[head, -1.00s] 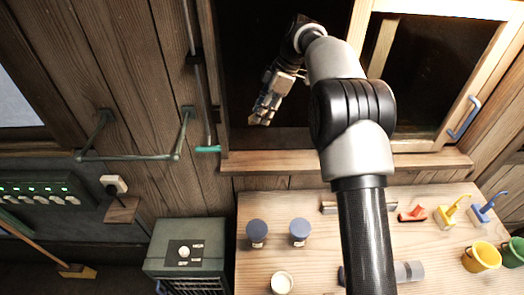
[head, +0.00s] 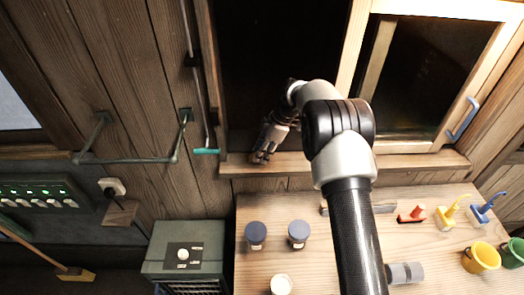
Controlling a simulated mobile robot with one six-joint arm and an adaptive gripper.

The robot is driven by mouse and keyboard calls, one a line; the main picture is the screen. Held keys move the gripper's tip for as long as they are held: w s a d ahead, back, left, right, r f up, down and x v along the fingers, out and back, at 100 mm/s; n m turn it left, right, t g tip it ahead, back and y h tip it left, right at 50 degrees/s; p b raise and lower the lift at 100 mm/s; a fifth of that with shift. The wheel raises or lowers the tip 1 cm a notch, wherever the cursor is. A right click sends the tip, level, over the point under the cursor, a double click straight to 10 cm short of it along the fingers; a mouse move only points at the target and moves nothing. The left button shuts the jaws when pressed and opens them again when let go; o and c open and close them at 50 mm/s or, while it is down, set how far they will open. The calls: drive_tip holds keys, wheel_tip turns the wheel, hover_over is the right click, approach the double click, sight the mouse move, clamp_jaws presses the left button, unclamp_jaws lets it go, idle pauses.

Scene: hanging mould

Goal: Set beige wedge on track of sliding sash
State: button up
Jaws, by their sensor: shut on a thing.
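The sliding sash (head: 352,62) has a pale wooden frame and stands at the right of the window, with a blue handle (head: 463,118) on its right stile. The opening to its left is dark. The track runs low along the opening, just behind the wooden sill (head: 345,162); it is in shadow. My gripper (head: 261,156) points down at the left end of the opening, close to the track and the sill. It is shut on the beige wedge, which is small and mostly hidden by the fingers. I cannot tell whether the wedge touches the track.
A teal-ended lever (head: 206,151) hangs just left of the opening. Below the sill, the workbench (head: 240,235) holds blue-lidded jars (head: 299,235), a red-topped block (head: 412,214), yellow and blue tools and cups. A green-grey cabinet (head: 184,255) stands left of the bench.

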drive_tip(key=shift+f+b, duration=0.15)
drive_tip(key=shift+b, duration=0.15)
drive_tip(key=o, duration=1)
drive_tip(key=shift+d+r+p, duration=0.1)
drive_tip(key=shift+r+p, duration=0.2)
drive_tip(key=shift+r, duration=0.25)
drive_tip(key=v, duration=1.1)
drive_tip(key=shift+d+r, duration=0.15)
drive_tip(key=shift+r, duration=0.05)
